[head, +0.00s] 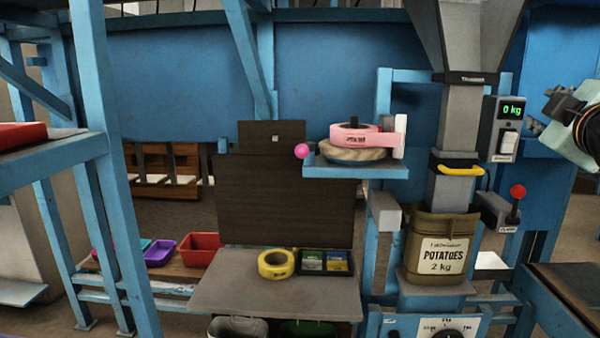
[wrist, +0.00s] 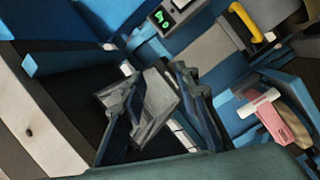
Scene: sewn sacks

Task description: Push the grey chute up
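The grey chute (head: 452,192) hangs below the hopper (head: 462,110), with a yellow handle (head: 460,170) across its front. Its lower end reaches the mouth of the olive potato sack (head: 440,250); how far inside it goes is hidden. In the wrist view the chute (wrist: 212,48) and the yellow handle (wrist: 245,22) show at the top right. My gripper (head: 560,103) is at the right edge of the head view, up and to the right of the handle, apart from it. Its fingers (wrist: 162,95) are spread in the wrist view, and I see nothing held.
A scale display (head: 513,110) reading 0 kg and a red-knobbed clamp lever (head: 517,192) stand right of the chute. A blue shelf (head: 355,170) with tape rolls (head: 355,136) and a pink ball (head: 302,151) is to the left. A grey table (head: 250,295) stands lower left.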

